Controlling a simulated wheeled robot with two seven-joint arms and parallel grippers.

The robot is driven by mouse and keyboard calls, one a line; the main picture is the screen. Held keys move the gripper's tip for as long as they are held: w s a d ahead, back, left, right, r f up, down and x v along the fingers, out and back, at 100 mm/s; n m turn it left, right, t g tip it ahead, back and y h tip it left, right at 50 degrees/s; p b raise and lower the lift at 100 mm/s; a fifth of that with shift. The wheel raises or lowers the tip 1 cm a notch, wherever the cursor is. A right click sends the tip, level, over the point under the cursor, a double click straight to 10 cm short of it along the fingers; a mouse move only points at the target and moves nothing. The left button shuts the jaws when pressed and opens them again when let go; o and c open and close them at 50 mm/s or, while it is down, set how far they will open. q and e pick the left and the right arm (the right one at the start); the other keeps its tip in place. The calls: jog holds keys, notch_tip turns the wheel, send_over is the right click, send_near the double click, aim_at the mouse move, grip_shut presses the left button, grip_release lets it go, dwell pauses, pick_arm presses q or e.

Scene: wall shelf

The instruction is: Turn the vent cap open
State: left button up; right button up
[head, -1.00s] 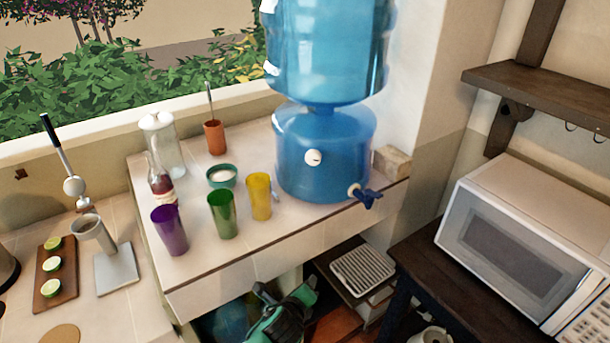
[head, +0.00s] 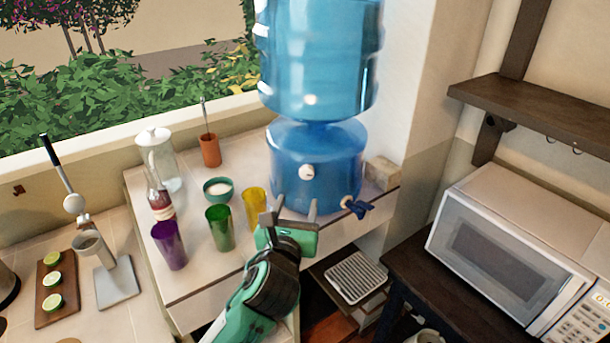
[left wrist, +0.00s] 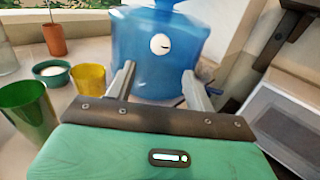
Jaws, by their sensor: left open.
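The vent cap (head: 306,172) is a small white round knob on the front of the blue water dispenser base (head: 340,160). It also shows in the left wrist view (left wrist: 160,44), above and between the fingers, with a dark mark on its face. My left gripper (head: 296,208) is open and empty, in front of and below the cap, and its fingers point toward the dispenser. In the left wrist view the two fingers (left wrist: 160,82) stand wide apart, and neither touches the cap. My right gripper is not in view.
A yellow cup (head: 254,205) stands close left of my gripper, with green (head: 219,228) and purple (head: 169,246) cups further left. A blue tap (head: 355,207) sticks out at right. A large blue bottle (head: 318,60) sits on top. A microwave (head: 510,255) is at right.

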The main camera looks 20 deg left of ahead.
aim_at(306, 175)
pick_arm(q)
jog(key=w, duration=0.3)
jog(key=w+a+p, duration=0.1)
jog(key=w, duration=0.3)
jog(key=w+p, duration=0.1)
jog(key=w, duration=0.2)
jog(key=shift+w+a, duration=0.15)
jog(key=shift+w, duration=0.15)
jog(key=c, duration=1)
jog(key=shift+o, duration=0.2)
